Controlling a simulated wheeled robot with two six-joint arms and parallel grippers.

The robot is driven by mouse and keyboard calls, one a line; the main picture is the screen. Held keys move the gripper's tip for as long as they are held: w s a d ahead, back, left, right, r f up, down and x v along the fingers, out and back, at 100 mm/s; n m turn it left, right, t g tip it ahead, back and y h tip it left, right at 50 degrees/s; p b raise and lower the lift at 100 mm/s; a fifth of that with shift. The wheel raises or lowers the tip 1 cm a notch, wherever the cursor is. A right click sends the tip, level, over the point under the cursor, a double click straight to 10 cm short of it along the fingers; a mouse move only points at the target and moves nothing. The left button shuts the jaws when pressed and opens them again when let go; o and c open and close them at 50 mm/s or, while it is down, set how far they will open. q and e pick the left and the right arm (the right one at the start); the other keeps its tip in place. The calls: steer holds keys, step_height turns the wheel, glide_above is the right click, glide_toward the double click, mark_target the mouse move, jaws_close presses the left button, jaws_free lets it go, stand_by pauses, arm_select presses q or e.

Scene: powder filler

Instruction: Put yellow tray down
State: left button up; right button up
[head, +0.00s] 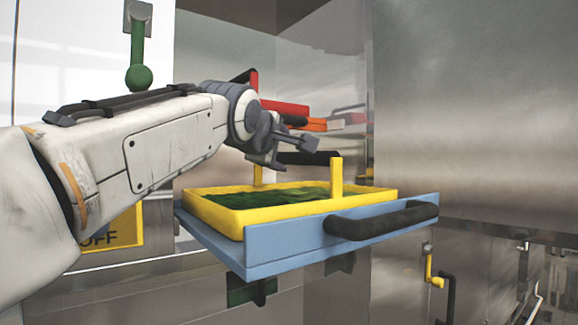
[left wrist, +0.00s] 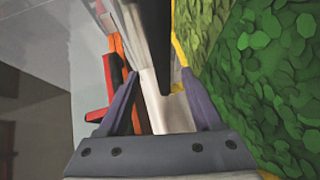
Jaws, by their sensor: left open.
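The yellow tray (head: 225,221), filled with green leaf-like pieces (head: 290,197), sits level on the blue drawer (head: 285,258). A yellow post (head: 336,177) rises from its near side, with a dark bar (head: 308,158) behind, apparently part of its handle. My left gripper (head: 285,150) is open above the tray, holding nothing. In the left wrist view, a black bar (left wrist: 155,40) shows between the open fingers (left wrist: 158,85), and the green pieces (left wrist: 270,80) fill the right side. Whether the fingers touch the bar cannot be told. My right gripper is not in view.
The blue drawer has a black front handle (head: 382,220). Red and orange parts (head: 290,112) stand out behind my gripper. Steel walls are at the right.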

arm_select(q)
steer(key=b+v, duration=0.2)
steer(key=v, duration=0.4)
steer(key=shift+s, duration=0.35)
